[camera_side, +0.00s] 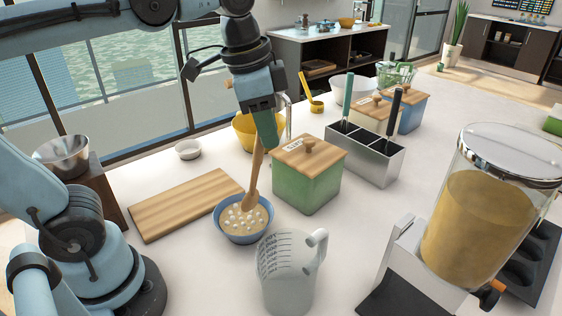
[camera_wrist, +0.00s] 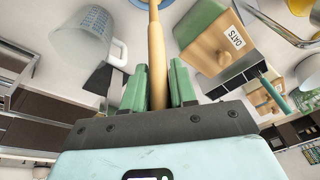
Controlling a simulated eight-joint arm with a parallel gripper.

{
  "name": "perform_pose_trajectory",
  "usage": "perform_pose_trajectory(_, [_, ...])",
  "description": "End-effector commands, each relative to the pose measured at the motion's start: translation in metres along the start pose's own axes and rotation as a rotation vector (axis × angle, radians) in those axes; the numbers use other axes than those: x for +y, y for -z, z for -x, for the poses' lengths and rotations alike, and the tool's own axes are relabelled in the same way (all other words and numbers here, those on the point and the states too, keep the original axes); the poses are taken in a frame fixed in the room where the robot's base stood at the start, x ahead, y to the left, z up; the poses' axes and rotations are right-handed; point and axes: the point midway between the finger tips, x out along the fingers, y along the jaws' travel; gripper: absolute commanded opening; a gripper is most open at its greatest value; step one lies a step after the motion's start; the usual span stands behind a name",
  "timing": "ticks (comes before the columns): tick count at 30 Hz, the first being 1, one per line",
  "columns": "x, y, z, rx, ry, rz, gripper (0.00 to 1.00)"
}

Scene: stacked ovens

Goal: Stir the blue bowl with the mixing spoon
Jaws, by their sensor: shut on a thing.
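The blue bowl (camera_side: 236,235) stands on the white counter and holds a tan mixture with white lumps. The wooden mixing spoon (camera_side: 255,172) is tilted slightly, with its lower end in the bowl over or in the mixture; I cannot tell how deep it reaches. My gripper (camera_side: 265,132) is above the bowl, shut on the upper handle of the spoon. In the wrist view the green fingers (camera_wrist: 158,88) stand on both sides of the spoon handle (camera_wrist: 156,55). Only an edge of the blue bowl (camera_wrist: 140,4) shows there at the top.
A measuring jug (camera_side: 285,280) stands just in front of the bowl. A green canister (camera_side: 308,185) with a wooden lid is close at right. A cutting board (camera_side: 180,205) lies at left. A yellow bowl (camera_side: 243,128) stands behind, and a large dispenser (camera_side: 470,220) stands at right.

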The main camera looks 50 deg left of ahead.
Motion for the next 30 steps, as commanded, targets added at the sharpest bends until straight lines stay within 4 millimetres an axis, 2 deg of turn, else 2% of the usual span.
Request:
perform_pose_trajectory(16, [0.0,-0.018,-0.043,0.0,-0.001,0.002,0.0])
perform_pose_trajectory(30, [0.0,-0.021,-0.051,0.0,0.0,0.002,0.0])
